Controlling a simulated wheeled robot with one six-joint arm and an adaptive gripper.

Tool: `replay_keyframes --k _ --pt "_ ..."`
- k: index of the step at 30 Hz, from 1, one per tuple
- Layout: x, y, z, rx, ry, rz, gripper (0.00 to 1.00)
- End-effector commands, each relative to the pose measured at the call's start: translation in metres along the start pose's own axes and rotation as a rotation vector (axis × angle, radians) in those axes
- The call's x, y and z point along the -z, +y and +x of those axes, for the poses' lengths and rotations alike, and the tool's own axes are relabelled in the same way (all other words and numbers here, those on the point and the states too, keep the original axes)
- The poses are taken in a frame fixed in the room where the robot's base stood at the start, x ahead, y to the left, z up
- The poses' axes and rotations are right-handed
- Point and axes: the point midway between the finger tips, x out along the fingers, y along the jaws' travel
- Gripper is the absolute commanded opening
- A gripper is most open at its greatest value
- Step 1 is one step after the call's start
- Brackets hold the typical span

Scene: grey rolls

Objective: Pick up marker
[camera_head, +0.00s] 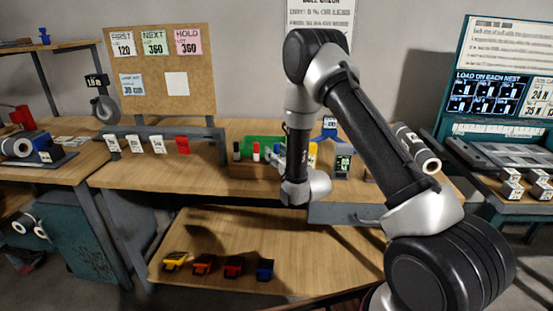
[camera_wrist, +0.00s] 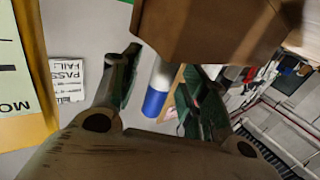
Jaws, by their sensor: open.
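A white marker with a blue end (camera_wrist: 157,88) shows in the wrist view between the two fingers of my gripper (camera_wrist: 160,72). The fingers are apart, with a visible gap to the left finger; I cannot tell whether the right finger touches the marker. In the head view, a black-and-white marker (camera_head: 236,151) and a red-and-white marker (camera_head: 256,152) stand upright at a wooden holder (camera_head: 243,171) on the bench. My gripper is at this holder's right part, mostly hidden by my arm. I cannot pick out the blue-ended marker in the head view.
A brown wooden block (camera_wrist: 210,28) is close to the fingertips in the wrist view. A small device with a display (camera_head: 343,163) stands right of my wrist. A row of tags (camera_head: 157,145) is to the left. Coloured clips (camera_head: 233,267) lie on the lower shelf.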

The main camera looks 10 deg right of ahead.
Motion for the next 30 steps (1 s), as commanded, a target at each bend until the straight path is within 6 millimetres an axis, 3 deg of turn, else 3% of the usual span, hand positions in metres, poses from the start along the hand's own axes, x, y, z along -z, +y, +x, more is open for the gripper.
replay_keyframes --k 5,12,23,30 --pt "0.0 0.0 0.0 0.0 -0.001 0.0 0.42" --pt "0.0 0.0 0.0 0.0 -0.001 0.0 0.0" --pt "0.002 0.0 0.0 0.0 0.0 0.0 0.0" --pt "0.029 0.0 0.0 0.0 0.003 0.0 0.0"
